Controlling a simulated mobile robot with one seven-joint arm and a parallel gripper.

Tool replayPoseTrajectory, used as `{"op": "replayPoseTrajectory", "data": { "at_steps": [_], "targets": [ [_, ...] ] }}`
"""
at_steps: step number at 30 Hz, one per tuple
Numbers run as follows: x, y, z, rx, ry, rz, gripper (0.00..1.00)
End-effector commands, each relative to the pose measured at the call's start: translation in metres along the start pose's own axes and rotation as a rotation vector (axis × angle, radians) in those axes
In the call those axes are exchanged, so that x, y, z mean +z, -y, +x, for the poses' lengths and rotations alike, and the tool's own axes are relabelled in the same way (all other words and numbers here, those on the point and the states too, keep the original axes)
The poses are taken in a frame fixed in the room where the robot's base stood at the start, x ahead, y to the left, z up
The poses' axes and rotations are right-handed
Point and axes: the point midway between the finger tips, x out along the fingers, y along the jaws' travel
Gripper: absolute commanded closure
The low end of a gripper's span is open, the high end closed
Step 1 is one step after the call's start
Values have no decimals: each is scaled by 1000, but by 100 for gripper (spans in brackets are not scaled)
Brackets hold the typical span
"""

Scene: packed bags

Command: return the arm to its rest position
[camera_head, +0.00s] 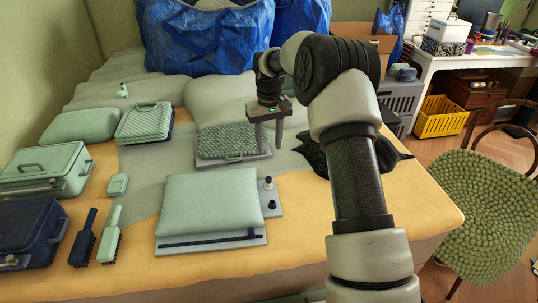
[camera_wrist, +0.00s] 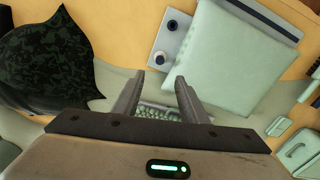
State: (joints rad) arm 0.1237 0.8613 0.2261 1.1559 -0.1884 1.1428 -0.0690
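My gripper (camera_head: 266,134) hangs from my arm above the bed, over the right edge of a green textured case (camera_head: 232,142). Its two fingers point down and stand apart, with nothing seen between them. In the wrist view my gripper (camera_wrist: 155,82) also shows both fingers spread and empty. Part of the textured case (camera_wrist: 160,112) shows below and between the fingers there. My arm reaches in from the lower right of the head view and bends over at the top.
A pale green cushion (camera_head: 210,200) on a grey board, with two small knobs, lies in front. A dark patterned bag (camera_wrist: 45,62) lies beside the gripper. Blue bags (camera_head: 205,40) stand behind. Green cases (camera_head: 48,168) and brushes (camera_head: 109,237) lie left. A chair (camera_head: 480,215) stands right.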

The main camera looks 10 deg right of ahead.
Motion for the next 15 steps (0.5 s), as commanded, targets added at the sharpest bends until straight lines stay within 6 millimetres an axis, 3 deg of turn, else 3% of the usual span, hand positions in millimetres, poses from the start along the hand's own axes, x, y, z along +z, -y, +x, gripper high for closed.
{"op": "replayPoseTrajectory", "data": {
  "at_steps": [3,11,15],
  "targets": [
    [0,0,-17,0,-1,0,61],
    [0,1,-30,1,-3,0,61],
    [12,5,-59,16,-28,-3,61]
  ]
}}
